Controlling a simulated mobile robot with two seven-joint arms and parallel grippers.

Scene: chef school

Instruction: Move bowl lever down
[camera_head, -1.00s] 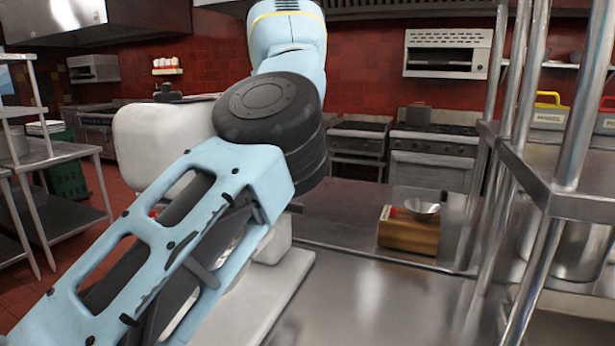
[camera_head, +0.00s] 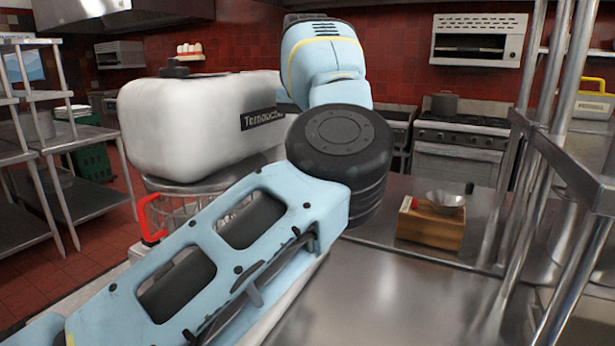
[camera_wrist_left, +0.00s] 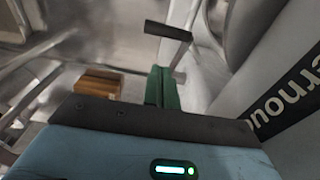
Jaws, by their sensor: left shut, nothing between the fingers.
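The white stand mixer (camera_head: 200,115) with dark lettering stands left of centre in the head view. A wire guard (camera_head: 185,208) and a red handle (camera_head: 149,220) show below its head. My left arm crosses in front, hiding the mixer's lower part and bowl. In the left wrist view the mixer's lettered side (camera_wrist_left: 285,105) is at right. A dark lever-like handle (camera_wrist_left: 167,31) on a thin rod stands beyond my left gripper (camera_wrist_left: 160,85), whose green fingers are together and empty. I cannot tell whether they touch the rod. My right gripper is out of view.
A wooden box (camera_head: 430,231) with a metal bowl (camera_head: 444,199) sits on the steel counter (camera_head: 385,300) to the right. Steel shelf posts (camera_head: 540,150) rise close on the right. A stove (camera_head: 460,150) stands behind. The counter's front middle is clear.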

